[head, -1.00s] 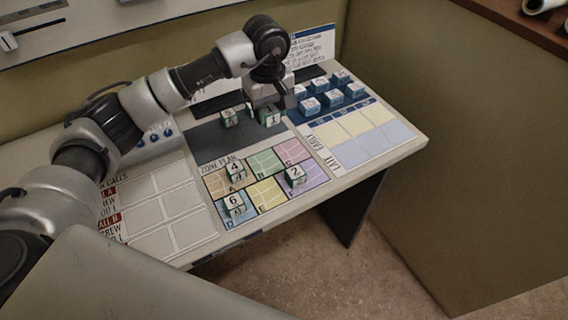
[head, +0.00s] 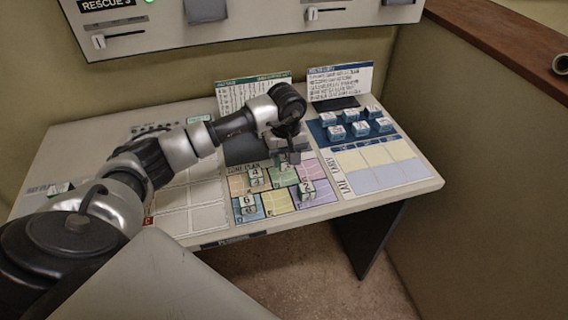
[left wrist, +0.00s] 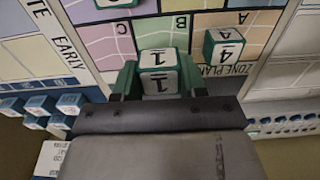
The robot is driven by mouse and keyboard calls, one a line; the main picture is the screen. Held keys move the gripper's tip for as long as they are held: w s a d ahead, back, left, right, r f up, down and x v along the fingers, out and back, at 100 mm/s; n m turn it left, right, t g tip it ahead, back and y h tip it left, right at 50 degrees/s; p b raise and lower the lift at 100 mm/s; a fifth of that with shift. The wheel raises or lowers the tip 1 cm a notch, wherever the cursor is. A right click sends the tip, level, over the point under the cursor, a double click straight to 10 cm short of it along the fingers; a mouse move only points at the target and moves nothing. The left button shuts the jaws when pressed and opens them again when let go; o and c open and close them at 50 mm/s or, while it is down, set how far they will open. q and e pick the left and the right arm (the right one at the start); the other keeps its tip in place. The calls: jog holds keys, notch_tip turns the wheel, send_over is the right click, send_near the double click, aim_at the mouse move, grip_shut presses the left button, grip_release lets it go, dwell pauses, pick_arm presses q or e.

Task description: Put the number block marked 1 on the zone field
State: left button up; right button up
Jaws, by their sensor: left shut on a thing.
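My left gripper (head: 288,158) is over the back edge of the zone plan (head: 277,203), shut on the number block marked 1, which shows clearly between its fingers in the left wrist view (left wrist: 158,64). In that view the block is in front of the green field B (left wrist: 181,24), overlapping its edge. I cannot tell whether it touches the board. The block marked 4 (head: 256,178) is on orange field A, the block marked 6 (head: 247,204) on the blue field, and the block marked 2 (head: 306,191) on the purple field. My right gripper is not in view.
Several blue-and-white blocks (head: 361,129) stand on a dark blue pad at the back right. The early/late grid (head: 376,177) is clear. A dark pad (head: 240,150) lies behind the zone plan, partly hidden by my arm. Upright cards (head: 340,80) stand along the back.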

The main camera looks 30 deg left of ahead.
aim_at(283, 175)
pick_arm(q)
jog(key=shift+w+a+f, duration=0.1)
jog(key=shift+a+f, duration=0.3)
notch_tip(283, 175, down, 3)
jog(key=shift+f+p, duration=0.1)
jog(key=shift+p, duration=0.55)
jog(key=shift+f, duration=0.3)
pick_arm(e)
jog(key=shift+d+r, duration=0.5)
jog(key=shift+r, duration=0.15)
pick_arm(q)
jog(key=shift+f, duration=0.1)
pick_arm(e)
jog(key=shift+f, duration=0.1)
pick_arm(q)
jog(key=shift+f+b, duration=0.15)
jog(key=shift+b, duration=0.15)
jog(key=o, duration=0.9)
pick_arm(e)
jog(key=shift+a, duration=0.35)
